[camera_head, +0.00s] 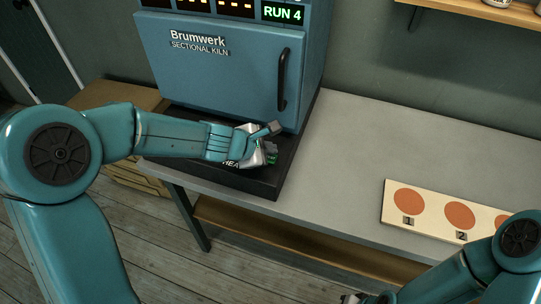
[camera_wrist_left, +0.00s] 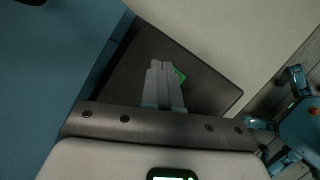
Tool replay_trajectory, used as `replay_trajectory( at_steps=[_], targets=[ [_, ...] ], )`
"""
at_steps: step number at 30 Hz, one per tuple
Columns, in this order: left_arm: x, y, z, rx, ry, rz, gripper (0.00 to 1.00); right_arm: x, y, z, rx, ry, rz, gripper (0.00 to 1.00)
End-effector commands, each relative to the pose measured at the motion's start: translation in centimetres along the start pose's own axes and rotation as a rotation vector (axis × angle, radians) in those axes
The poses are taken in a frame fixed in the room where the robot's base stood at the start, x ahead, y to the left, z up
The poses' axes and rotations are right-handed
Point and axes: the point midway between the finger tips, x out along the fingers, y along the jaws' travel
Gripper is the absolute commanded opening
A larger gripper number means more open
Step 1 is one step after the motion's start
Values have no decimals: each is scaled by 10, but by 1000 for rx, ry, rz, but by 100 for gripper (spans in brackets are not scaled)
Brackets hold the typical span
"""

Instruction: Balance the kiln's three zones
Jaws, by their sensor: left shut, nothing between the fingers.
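The blue sectional kiln (camera_head: 225,70) stands on the bench at the top middle of the head view, its door with the dark vertical handle (camera_head: 282,80) closed. Displays line its top edge; the green one (camera_head: 283,13) reads RUN 4. A black base (camera_head: 262,184) juts out in front of the kiln, with white lettering partly hidden by my gripper. My left gripper (camera_head: 268,143) is over this base, shut and empty. In the left wrist view its fingers (camera_wrist_left: 162,72) are together beside a small green lit patch (camera_wrist_left: 179,75). My right gripper (camera_head: 352,298) barely shows at the bottom edge; its jaws are unclear.
The grey bench top (camera_head: 340,140) is clear between the kiln and a pale board (camera_head: 432,217) with orange discs numbered 1 and 2. A wooden shelf (camera_head: 470,8) is on the back wall. My right arm covers the board's right end.

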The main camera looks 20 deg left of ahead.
Motion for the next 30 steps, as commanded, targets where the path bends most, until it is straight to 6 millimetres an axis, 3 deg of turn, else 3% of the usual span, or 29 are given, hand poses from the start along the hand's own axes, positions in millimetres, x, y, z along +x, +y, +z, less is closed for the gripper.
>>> replay_trajectory(
  at_steps=[5, 18, 30],
  targets=[
    [-5, 4, 4, 0, 0, 0, 0, -7, -2, 0, 0, 0, 0, 0],
    [-35, 26, 26, 0, 0, 0, 0, -47, -17, 1, 0, 0, 0, 0],
    [-35, 25, 25, 0, 0, 0, 0, -46, -17, 1, 0, 0, 0, 0]
  ],
)
